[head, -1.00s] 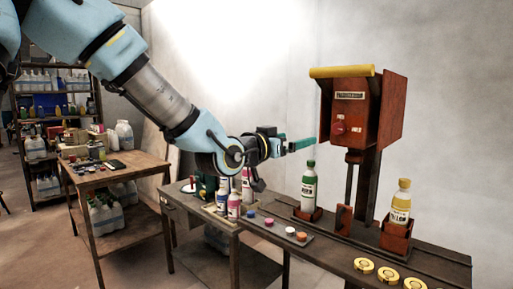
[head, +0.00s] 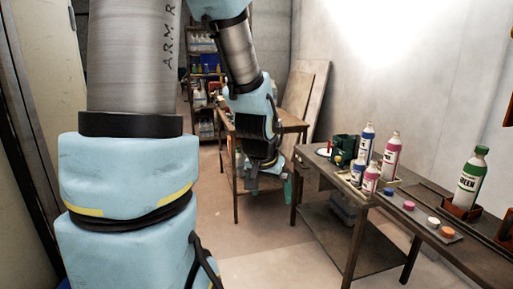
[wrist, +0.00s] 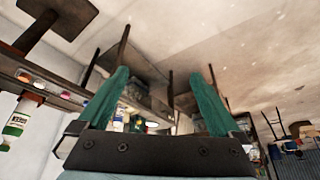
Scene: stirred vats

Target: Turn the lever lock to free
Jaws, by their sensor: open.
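The red machine, whose front showed a dark red knob earlier, is cut off at the right edge of the head view, where only a sliver of its red housing (head: 509,92) shows. The lever lock cannot be made out in either current view. My gripper (head: 288,188) hangs low left of the long bench, well apart from the machine. In the wrist view its two green fingers (wrist: 158,100) are spread, with nothing held between them.
The long bench (head: 437,243) holds a green bottle (head: 470,178), coloured caps and a tray of bottles (head: 388,187). A wooden table (head: 290,124) and a shelf (head: 205,70) stand behind. Open floor (head: 262,250) lies left of the bench.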

